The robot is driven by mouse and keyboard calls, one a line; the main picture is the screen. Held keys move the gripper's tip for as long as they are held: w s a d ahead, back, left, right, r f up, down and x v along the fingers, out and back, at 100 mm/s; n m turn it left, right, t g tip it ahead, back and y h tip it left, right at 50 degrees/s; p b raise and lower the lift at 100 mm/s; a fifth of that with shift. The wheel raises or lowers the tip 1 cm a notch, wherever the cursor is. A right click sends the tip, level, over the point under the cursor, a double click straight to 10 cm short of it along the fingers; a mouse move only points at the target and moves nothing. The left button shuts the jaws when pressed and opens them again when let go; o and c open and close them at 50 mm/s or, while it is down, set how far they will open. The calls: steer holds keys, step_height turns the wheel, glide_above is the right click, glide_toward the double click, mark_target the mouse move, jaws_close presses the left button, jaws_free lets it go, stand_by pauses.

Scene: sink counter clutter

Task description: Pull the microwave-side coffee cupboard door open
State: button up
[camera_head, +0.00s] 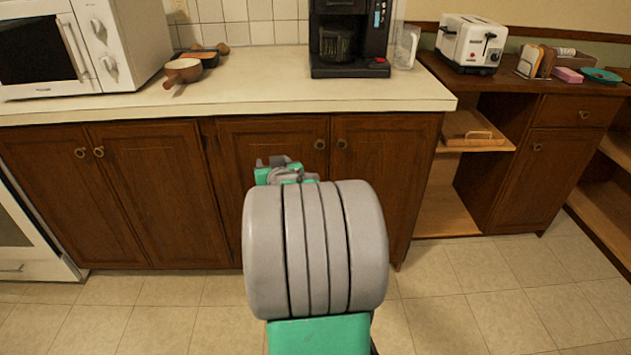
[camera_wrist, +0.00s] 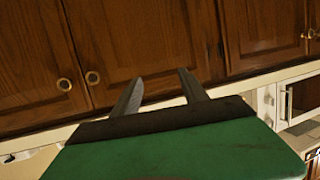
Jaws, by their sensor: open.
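The microwave-side coffee cupboard door (camera_head: 245,150) is brown wood and shut, under the counter below the coffee maker. Its round brass knob (camera_head: 319,144) is at its upper right. In the wrist view, which looks upside down, the door (camera_wrist: 140,40) spans the upper middle and its knob (camera_wrist: 92,77) is left of the fingers. My gripper (camera_wrist: 160,76) is open and empty, with both fingers pointing at the door panel. In the head view my gripper (camera_head: 283,163) is left of and slightly below the knob. My own arm hides the door's lower part.
The other coffee cupboard door (camera_head: 385,180), with its own knob (camera_head: 341,143), adjoins on the right. A double cupboard (camera_head: 120,200) is on the left, under the microwave (camera_head: 90,45). The counter edge (camera_head: 220,110) overhangs the doors. The tiled floor (camera_head: 470,300) at right is clear.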

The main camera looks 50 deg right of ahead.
mark_target(321, 146)
steer(key=s+d+f+m+h+b, duration=0.4)
steer(key=s+d, duration=0.3)
steer(key=d, duration=0.5)
steer(key=shift+n+h, duration=0.6)
steer(key=x, duration=0.7)
steer(key=shift+w+d+r, duration=0.1)
steer(key=shift+d+r, duration=0.15)
steer(key=shift+d, duration=0.05)
steer(key=shift+c, duration=0.4)
jaws_close()
